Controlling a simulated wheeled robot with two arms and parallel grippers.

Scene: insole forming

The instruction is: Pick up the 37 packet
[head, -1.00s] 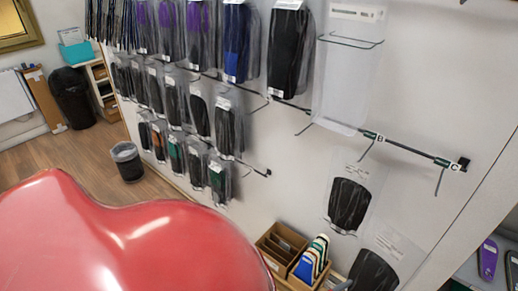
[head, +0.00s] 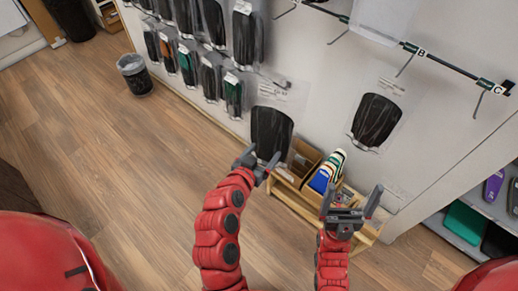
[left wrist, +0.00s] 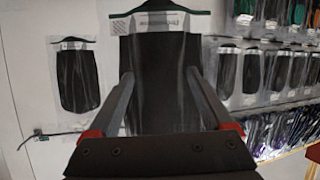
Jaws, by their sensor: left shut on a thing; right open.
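My left gripper (head: 260,163) is shut on a clear packet with a black insole (head: 271,130). The packet is upright in front of the wall, above the gripper in the head view. In the left wrist view the held packet (left wrist: 158,85) stands between the two fingers, with a white label near its top. I cannot read its number. My right gripper (head: 352,203) is open and empty, lower right of the held packet. Another black insole packet (head: 375,120) is against the wall to the right; it also shows at the left wrist view's left (left wrist: 76,80).
Rows of hanging packets (head: 200,70) fill the wall's left part. A rail with letter tags (head: 440,65) and hooks crosses the upper right. A wooden box of insoles (head: 325,172) stands low between the grippers. A bin (head: 135,75) is at left. The floor (head: 130,165) is clear.

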